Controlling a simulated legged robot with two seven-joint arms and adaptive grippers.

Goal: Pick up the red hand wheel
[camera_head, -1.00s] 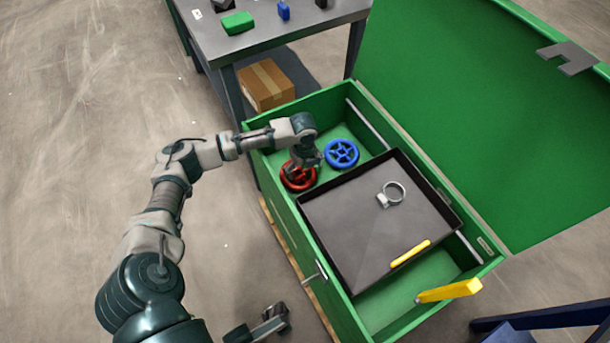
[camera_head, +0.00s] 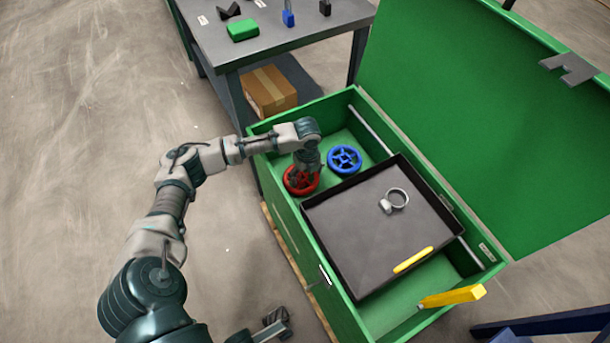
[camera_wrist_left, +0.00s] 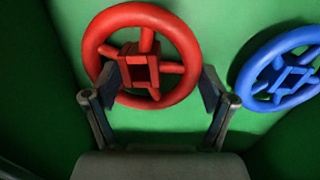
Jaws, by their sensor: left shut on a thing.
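The red hand wheel (camera_head: 301,181) is at the left end of the green chest, inside it. It also shows in the left wrist view (camera_wrist_left: 187,50), with a square hub and spokes. My left gripper (camera_head: 304,170) points down over the wheel and hides part of it. In the left wrist view its two fingers (camera_wrist_left: 160,82) are on either side of the wheel's near part and hub, shut on it. Whether the wheel is clear of the chest floor cannot be told. What seems to be my right gripper (camera_head: 272,325) shows partly at the bottom edge.
A blue hand wheel (camera_head: 344,159) lies just right of the red one. A dark tray (camera_head: 350,225) beside them holds a metal ring clamp (camera_head: 394,200) and a yellow bar (camera_head: 413,260). The chest's green wall (camera_head: 293,222) stands close to my left arm.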

